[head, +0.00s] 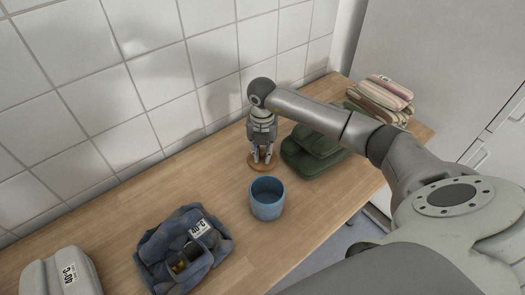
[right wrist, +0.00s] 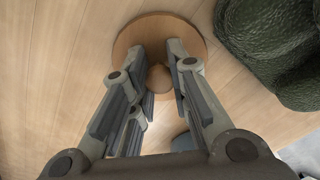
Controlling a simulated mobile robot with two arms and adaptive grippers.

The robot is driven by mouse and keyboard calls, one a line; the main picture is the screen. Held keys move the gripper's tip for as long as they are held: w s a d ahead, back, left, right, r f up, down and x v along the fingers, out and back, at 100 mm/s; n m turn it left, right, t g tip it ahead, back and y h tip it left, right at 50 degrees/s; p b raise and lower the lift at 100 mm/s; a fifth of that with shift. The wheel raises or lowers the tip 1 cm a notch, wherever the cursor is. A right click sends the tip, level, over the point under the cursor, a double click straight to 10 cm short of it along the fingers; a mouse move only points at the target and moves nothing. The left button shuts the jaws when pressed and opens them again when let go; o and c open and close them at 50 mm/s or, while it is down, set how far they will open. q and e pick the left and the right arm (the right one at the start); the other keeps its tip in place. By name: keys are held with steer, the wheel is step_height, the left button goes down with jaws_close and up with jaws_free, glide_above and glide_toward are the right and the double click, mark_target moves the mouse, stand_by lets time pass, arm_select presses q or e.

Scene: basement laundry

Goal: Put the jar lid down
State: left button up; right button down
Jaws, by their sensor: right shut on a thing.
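The jar lid is a round wooden disc with a small knob. In the head view the lid (head: 257,165) is below my right gripper (head: 263,158), close to the wooden counter; I cannot tell whether it touches. In the right wrist view the lid (right wrist: 158,30) lies flat beyond the fingers, and my right gripper (right wrist: 160,80) is shut on its knob. The fingers hide part of the disc. A blue open-topped jar (head: 266,203) stands upright on the counter just in front of the lid. My left gripper is not in view.
Dark green folded cloth (head: 312,150) lies close to the right of the lid. Striped folded cloths (head: 383,93) are at the far end. The counter (head: 215,190) left of the jar is clear.

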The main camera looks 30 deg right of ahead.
mark_target(262, 151)
steer(key=shift+f, duration=0.15)
steer(key=c, duration=1.7)
jaws_free()
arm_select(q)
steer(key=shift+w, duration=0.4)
arm_select(e)
steer(key=o, duration=0.3)
steer(key=shift+o, duration=0.2)
steer(key=shift+r, duration=0.35)
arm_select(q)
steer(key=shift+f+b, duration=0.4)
arm_select(e)
step_height(262, 151, up, 12)
steer(key=shift+f, duration=0.15)
